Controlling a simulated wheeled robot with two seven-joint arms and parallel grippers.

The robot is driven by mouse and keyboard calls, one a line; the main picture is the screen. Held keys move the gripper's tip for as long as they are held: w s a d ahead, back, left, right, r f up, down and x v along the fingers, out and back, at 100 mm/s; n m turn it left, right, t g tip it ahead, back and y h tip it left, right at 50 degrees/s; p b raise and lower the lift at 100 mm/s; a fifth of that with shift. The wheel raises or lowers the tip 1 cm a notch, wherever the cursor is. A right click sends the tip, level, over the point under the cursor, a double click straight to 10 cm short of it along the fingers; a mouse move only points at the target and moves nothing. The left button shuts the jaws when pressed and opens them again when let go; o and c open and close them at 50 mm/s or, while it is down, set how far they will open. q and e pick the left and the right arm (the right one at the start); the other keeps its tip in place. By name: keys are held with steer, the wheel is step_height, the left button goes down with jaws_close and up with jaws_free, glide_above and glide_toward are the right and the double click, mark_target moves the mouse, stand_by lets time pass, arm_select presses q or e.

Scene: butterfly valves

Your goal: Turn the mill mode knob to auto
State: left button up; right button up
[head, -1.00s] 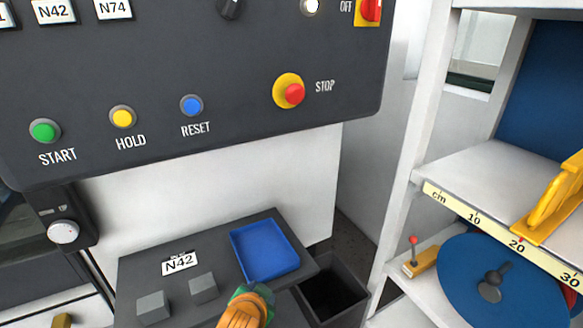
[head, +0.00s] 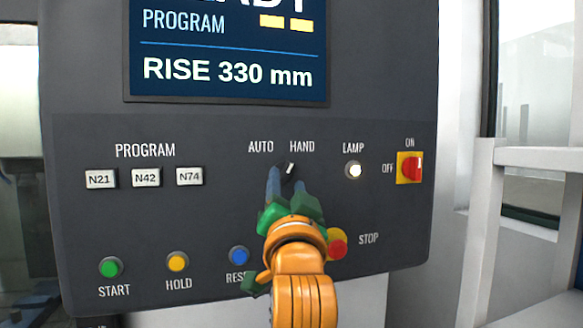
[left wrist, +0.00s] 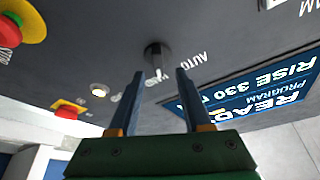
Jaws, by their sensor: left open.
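The mode knob (head: 290,169) is a dark knob with a white mark, on the dark control panel below the labels AUTO and HAND. Its mark leans up and right, toward HAND. My left gripper (head: 284,173) is open, its blue fingers pointing at the panel and partly hiding the knob. In the left wrist view the knob (left wrist: 157,58) shows just beyond the open fingertips (left wrist: 160,71), in line with the gap between them. Nothing is held. I cannot tell if a finger touches the knob. My right gripper is not in view.
A lit lamp button (head: 353,170) and a red-yellow ON/OFF switch (head: 410,168) sit right of the knob. The red STOP button (head: 337,244) is partly behind my gripper. The blue RESET button (head: 239,256) is lower left. Program buttons (head: 146,177) are at left.

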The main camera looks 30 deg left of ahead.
mark_target(286, 175)
arm_select(q)
steer(key=p+x, duration=0.1)
steer(key=x, duration=0.2)
steer(key=shift+f, duration=0.1)
steer(key=shift+w+a, duration=0.1)
steer(key=shift+d, duration=0.25)
jaws_close()
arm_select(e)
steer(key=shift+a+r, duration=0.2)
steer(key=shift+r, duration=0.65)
